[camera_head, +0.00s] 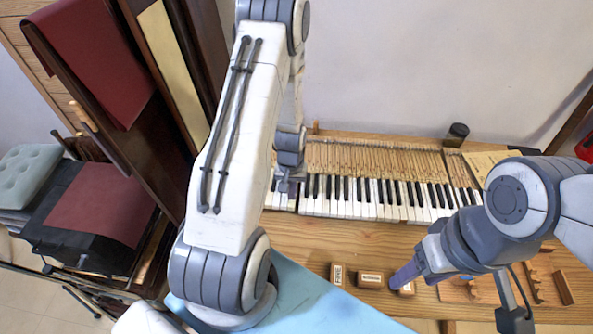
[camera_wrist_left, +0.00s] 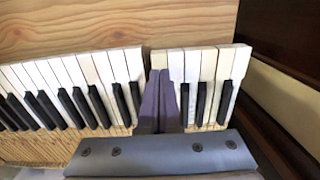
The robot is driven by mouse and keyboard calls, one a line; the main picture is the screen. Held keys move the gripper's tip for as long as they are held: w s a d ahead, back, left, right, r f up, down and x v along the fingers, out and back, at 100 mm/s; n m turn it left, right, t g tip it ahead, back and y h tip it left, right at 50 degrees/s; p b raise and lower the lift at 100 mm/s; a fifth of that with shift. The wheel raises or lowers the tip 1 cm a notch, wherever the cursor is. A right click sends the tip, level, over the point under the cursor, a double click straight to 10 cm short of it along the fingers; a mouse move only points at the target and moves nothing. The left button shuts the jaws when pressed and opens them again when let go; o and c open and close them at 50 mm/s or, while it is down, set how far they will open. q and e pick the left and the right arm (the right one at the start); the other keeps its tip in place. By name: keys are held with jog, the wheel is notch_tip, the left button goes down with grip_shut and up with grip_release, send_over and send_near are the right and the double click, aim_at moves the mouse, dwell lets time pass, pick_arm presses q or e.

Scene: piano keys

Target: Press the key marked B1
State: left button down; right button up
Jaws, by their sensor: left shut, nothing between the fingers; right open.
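The piano keyboard (camera_head: 375,210) lies on a wooden table, with black and white keys in a row. It also shows in the left wrist view (camera_wrist_left: 95,70), where a narrow gap separates a short group of keys (camera_wrist_left: 205,65) from the long row. No B1 mark is readable on any key. My left gripper (camera_head: 288,190) is shut and empty, pointing down at the keyboard's left part. In the left wrist view its fingers (camera_wrist_left: 162,75) are over the short group's keys beside the gap; contact is unclear. My right gripper (camera_head: 403,278) is open by the table's front, beside a small wooden block (camera_head: 407,289).
More small labelled wooden blocks (camera_head: 370,279) lie along the table's front. A wooden board with parts (camera_head: 478,291) is at right, and a dark jar (camera_head: 457,131) stands behind the keys. Dark wooden panels (camera_head: 150,95) rise on the left. Bare table lies before the keys.

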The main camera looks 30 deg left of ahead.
pick_arm(q)
jog(key=shift+f, duration=0.1)
jog(key=shift+f+b, duration=1.05)
jog(key=shift+f, duration=0.25)
notch_tip(320, 180, up, 9)
jog(key=p, duration=0.7)
jog(key=shift+r+p, duration=0.15)
jog(key=shift+p, duration=0.15)
dwell(0.4)
